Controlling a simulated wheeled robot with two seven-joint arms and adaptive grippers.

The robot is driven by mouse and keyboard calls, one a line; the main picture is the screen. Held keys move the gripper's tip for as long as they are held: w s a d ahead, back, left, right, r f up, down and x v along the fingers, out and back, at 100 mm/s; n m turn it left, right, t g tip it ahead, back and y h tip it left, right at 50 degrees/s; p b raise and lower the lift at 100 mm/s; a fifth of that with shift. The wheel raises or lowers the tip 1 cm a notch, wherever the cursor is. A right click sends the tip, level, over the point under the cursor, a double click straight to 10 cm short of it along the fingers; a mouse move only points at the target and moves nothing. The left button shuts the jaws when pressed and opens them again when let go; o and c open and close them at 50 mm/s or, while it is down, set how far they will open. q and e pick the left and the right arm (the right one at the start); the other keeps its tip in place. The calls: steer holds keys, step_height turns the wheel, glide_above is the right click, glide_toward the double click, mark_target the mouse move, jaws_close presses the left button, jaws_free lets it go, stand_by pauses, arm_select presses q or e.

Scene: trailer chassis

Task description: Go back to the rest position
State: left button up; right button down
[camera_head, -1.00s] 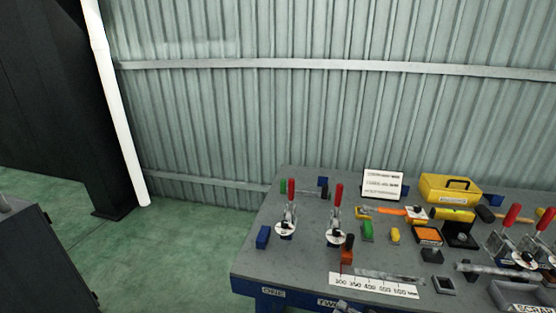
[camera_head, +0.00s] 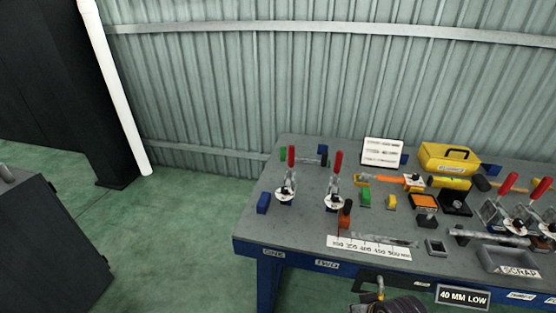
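The grey workbench (camera_head: 300,225) with blue legs stands at the right. Two toggle clamps with red handles, one at the left (camera_head: 287,180) and one in the middle (camera_head: 335,185), stand upright on it. More red-handled clamps (camera_head: 505,205) stand at the right end.
A yellow toolbox (camera_head: 448,158), a white sign (camera_head: 382,152) and a ruler strip (camera_head: 368,248) are on the bench. A grey scrap tray (camera_head: 510,262) is at its front right. A dark cylindrical thing (camera_head: 400,306) shows at the bottom edge. Green floor (camera_head: 180,230) is clear left of the bench.

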steer(key=s+d+f+g+h, duration=0.1)
steer(key=s+f, duration=0.1)
steer(key=f, duration=1.4)
steer(key=s+d+f+g, duration=0.1)
steer(key=s+f, duration=0.2)
steer(key=f, duration=1.3)
steer(key=s+d+f, duration=0.2)
steer(key=s+f, duration=0.8)
steer(key=s, duration=0.1)
steer(key=s+d+f+n+g, duration=0.1)
steer(key=s+d+f, duration=0.2)
steer(key=s+f, duration=0.7)
steer(key=shift+s, duration=0.35)
